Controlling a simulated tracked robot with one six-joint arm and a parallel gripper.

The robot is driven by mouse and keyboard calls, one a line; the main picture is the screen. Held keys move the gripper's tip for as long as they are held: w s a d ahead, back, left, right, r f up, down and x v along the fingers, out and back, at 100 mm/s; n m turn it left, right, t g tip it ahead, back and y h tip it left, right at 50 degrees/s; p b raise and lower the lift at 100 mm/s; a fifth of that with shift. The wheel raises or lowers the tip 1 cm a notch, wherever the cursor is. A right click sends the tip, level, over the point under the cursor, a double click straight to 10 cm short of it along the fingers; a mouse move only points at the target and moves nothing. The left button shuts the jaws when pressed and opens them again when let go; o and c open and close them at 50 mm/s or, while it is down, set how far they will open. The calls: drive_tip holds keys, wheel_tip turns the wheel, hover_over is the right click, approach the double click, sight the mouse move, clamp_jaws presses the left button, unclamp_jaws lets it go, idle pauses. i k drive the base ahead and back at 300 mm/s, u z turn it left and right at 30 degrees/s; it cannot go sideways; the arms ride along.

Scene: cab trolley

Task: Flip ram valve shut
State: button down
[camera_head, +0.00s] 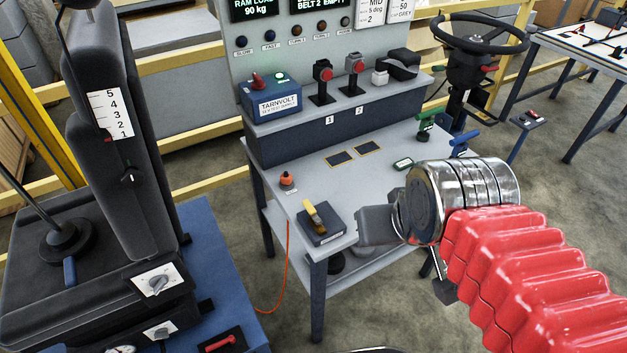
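No label that I can read says ram valve, so I cannot tell for certain which lever it is. A yellow-handled lever (315,216) stands tilted on a dark box (321,234) at the front of the grey bench. A green-handled valve (427,120) and a blue-handled valve (462,141) sit at the bench's right end. A red lever (220,343) lies on a dark plate at the bottom. My gripper (412,258) is by the bench's front right edge, right of the yellow lever. Its two grey fingers look spread apart, with nothing visible between them.
The bench (362,192) carries an orange knob (287,179) and a blue box (271,98). A black mast (118,150) on a blue base (215,265) stands at left. A steering wheel (480,32) is at upper right. Open floor (560,195) lies at right.

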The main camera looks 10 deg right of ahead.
sight(308, 206)
drive_tip(key=u, duration=0.2)
drive_tip(key=k, duration=0.65)
drive_tip(key=u, duration=0.6)
drive_tip(key=k, duration=0.65)
drive_tip(key=u, duration=0.35)
drive_tip(key=i, duration=1.05)
drive_tip(key=u, duration=0.15)
